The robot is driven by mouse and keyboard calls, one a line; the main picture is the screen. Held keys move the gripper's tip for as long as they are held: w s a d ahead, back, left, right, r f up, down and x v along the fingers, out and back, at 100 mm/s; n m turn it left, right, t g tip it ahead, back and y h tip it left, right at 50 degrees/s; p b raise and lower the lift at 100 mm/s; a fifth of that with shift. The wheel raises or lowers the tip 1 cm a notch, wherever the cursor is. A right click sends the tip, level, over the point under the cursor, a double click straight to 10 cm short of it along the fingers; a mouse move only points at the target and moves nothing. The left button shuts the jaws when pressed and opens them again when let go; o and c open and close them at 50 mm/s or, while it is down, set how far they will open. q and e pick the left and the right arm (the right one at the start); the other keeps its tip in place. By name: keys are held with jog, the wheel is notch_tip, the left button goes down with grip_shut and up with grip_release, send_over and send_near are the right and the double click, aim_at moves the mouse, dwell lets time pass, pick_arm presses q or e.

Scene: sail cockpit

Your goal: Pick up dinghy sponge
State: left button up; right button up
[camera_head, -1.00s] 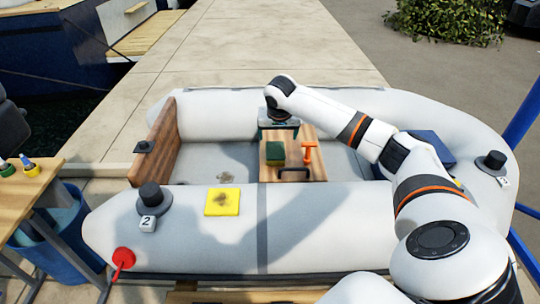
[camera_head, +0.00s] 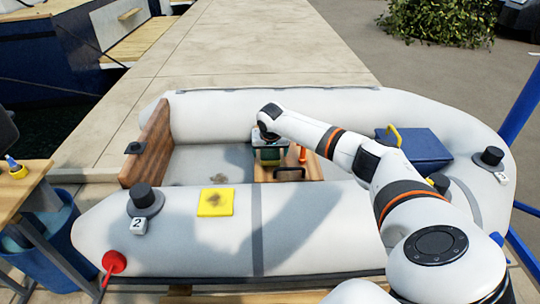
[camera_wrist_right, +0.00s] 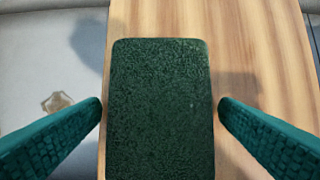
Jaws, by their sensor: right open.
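A dark green, rough-faced block that looks like the dinghy sponge (camera_head: 269,157) lies on a wooden board (camera_head: 313,168) inside the grey inflatable dinghy. In the right wrist view, the green sponge (camera_wrist_right: 160,115) sits between two teal ribbed fingers, with a gap on each side. My right gripper (camera_head: 269,148) is open above the sponge and hides part of it in the head view. The fingers do not touch the sponge in the wrist view. My left gripper is not in view.
An orange-handled item (camera_head: 302,154) and a black handle (camera_head: 289,173) are close to the sponge on the board. A yellow stained square (camera_head: 215,202) lies on the near tube. A blue box (camera_head: 412,148) stands to the right, behind my right arm.

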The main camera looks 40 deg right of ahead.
aim_at(270, 151)
jog(key=shift+c, duration=0.3)
jog(key=c, duration=1)
